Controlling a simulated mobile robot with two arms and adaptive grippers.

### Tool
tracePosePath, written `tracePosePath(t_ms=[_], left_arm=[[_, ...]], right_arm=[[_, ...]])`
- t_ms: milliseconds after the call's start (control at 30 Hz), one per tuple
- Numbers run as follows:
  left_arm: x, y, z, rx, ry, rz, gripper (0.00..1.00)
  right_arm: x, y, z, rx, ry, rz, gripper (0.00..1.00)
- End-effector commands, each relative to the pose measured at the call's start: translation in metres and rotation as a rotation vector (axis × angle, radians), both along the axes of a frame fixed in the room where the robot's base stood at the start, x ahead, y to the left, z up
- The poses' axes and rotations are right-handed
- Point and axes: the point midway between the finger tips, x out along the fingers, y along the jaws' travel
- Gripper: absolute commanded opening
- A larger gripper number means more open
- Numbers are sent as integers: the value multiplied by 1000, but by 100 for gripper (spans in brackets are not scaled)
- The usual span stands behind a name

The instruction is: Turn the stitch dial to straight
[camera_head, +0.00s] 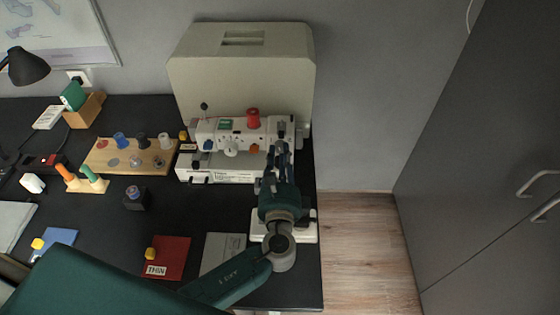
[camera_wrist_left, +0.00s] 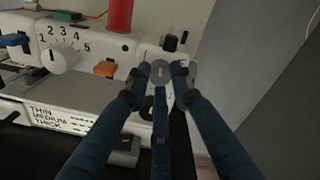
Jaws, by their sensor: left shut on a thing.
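A white sewing machine (camera_head: 222,134) stands on the black desk in front of its beige cover. In the left wrist view, a white dial (camera_wrist_left: 58,58) sits on its front below the numbers 1 to 5. A grey round knob (camera_wrist_left: 184,70) is on the front at the machine's right end. My left gripper (camera_head: 280,146) reaches this right end; in the wrist view its fingers (camera_wrist_left: 165,74) are shut around the grey knob. The fingers partly cover the knob, and no marking for straight can be read. My right gripper is not in view.
An orange lever (camera_wrist_left: 105,68) and a red thread spool (camera_head: 253,118) are close left of the gripper. A wooden spool board (camera_head: 100,155), a red THIN pad (camera_head: 172,252) and a grey pad (camera_head: 222,246) lie on the desk. A grey wardrobe stands right, beyond open floor.

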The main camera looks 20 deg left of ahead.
Motion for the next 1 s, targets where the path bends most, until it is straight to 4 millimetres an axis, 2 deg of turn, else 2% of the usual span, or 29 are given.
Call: tracePosePath(t_ms=[33,100,400,1000], left_arm=[[0,-1,-5,-42,-10,-1,0],[0,-1,-4,-95,-26,0,0],[0,0,-2,-260,-73,-1,0],[0,0,0,-330,-94,-1,0]], right_arm=[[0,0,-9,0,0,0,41],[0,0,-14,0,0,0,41],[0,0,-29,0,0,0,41],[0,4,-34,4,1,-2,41]])
